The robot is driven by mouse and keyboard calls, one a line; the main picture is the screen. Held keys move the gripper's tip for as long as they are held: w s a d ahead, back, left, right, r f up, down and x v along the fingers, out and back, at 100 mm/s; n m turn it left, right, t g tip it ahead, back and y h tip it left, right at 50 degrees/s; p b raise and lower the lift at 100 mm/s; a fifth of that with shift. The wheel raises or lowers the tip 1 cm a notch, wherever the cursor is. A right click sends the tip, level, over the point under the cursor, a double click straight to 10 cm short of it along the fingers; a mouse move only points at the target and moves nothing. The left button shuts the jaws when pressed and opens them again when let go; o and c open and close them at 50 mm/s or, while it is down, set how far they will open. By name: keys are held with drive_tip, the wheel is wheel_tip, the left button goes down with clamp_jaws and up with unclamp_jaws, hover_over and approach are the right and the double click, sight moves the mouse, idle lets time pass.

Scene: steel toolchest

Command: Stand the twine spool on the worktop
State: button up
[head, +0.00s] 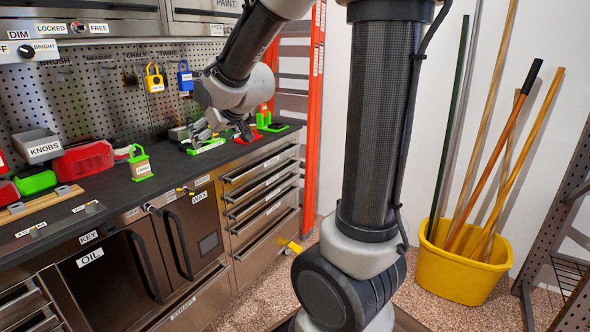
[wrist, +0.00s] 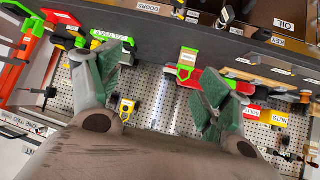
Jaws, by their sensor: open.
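My gripper (head: 225,124) is low over the far right part of the dark worktop (head: 105,190), in front of the pegboard. In the wrist view its two green-padded fingers (wrist: 155,88) are spread wide, with nothing between them.
Yellow (head: 154,79) and blue (head: 186,79) padlocks hang on the pegboard. A green holder (head: 268,122) is at the right end. The worktop's front strip looks mostly clear.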

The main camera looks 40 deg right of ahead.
drive_tip(key=s+d+g, duration=0.2)
drive_tip(key=s+g, duration=0.1)
drive_tip(key=s, duration=1.2)
drive_tip(key=s+d+f+m+g+h, duration=0.1)
drive_tip(key=s+d+g, duration=0.1)
drive_tip(key=s, duration=1.3)
drive_tip(key=shift+d+g, duration=0.15)
drive_tip(key=shift+g, duration=0.55)
